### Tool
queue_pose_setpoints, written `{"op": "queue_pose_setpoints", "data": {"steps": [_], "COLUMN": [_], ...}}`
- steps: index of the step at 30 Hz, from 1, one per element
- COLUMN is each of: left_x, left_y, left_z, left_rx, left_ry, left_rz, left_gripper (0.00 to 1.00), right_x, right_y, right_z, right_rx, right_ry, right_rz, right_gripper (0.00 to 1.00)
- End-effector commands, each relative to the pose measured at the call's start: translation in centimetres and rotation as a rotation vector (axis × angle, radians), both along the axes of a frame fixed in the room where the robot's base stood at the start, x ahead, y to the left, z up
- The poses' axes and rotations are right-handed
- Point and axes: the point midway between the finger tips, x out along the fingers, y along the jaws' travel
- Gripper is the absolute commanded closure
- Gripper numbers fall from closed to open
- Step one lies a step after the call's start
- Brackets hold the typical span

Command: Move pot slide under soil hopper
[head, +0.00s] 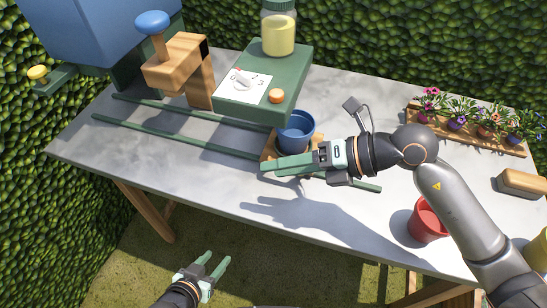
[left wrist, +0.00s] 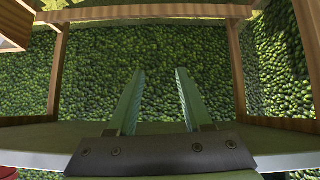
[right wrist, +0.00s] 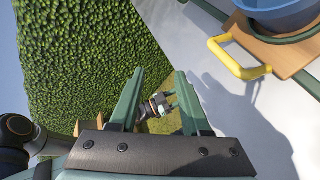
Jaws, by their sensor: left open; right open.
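The pot slide (right wrist: 275,52) is a wooden plate on green rails (head: 175,135), carrying a blue pot (head: 296,132). Its yellow handle (right wrist: 237,60) shows in the right wrist view and is hidden in the head view. The slide is at the right part of the rails, beside the green dispenser. The large blue soil hopper (head: 100,28) stands at the upper left, over the rails' left end. My right gripper (head: 268,168) is open and empty, at the slide's near side, apart from the handle. My left gripper (head: 220,262) is open and empty, off the table's front edge.
The green dispenser (head: 262,92) has a dial, an orange button and a jar (head: 279,32). A wooden block with a blue knob (head: 152,22) stands left of it. A red pot (head: 427,220), a brush (head: 522,183) and a flower tray (head: 470,134) are on the right.

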Motion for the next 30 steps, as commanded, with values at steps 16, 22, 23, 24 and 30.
{"op": "queue_pose_setpoints", "data": {"steps": [16,22,23,24,30], "left_x": [-1.3,-1.4,-1.4,-1.4,-1.4], "left_y": [0.9,1.2,1.2,1.1,1.1], "left_z": [0.7,0.4,0.4,0.4,0.2], "left_rx": [0.008,0.012,0.012,0.012,0.011], "left_ry": [0.013,0.018,0.019,0.019,0.019], "left_rz": [0.021,0.025,0.025,0.025,0.024], "left_gripper": [0.5,0.5,0.5,0.5,0.5], "right_x": [0.5,0.9,1.2,1.5,3.7], "right_y": [-7.3,-7.3,-7.0,-6.5,-3.3], "right_z": [-6.3,-6.7,-6.8,-6.9,-7.7], "right_rx": [0.58,0.61,0.611,0.61,0.609], "right_ry": [0.75,0.778,0.776,0.776,0.776], "right_rz": [-0.738,-0.772,-0.772,-0.77,-0.766], "right_gripper": [0.53,0.53,0.53,0.53,0.53]}}
